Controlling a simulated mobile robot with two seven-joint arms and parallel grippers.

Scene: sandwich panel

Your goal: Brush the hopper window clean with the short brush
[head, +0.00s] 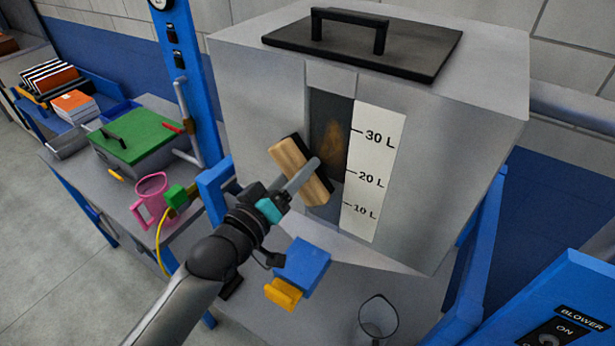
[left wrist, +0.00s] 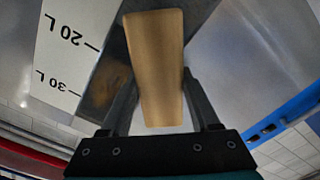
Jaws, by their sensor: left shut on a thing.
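The grey hopper (head: 440,150) has a dark upright window (head: 333,120) beside a white scale marked 10 L, 20 L and 30 L. A brown smudge (head: 334,136) shows on the window's upper part. My left gripper (head: 312,165) is shut on the short brush (head: 290,158), which has a wooden back and dark bristles. The brush is tilted in front of the window's left side, bristles toward the hopper. In the left wrist view the wooden back (left wrist: 155,65) sits between the fingers, with the smudge beside it. Whether the bristles touch the window is hidden. My right gripper is not in view.
A black-handled lid (head: 365,40) lies on the hopper. Below are a blue block with a yellow end (head: 303,265) and a clear cup (head: 378,317). A blue post (head: 180,70) and a bench with a green-lidded box (head: 140,135) and pink jug (head: 151,195) stand left. A blower panel (head: 560,310) is front right.

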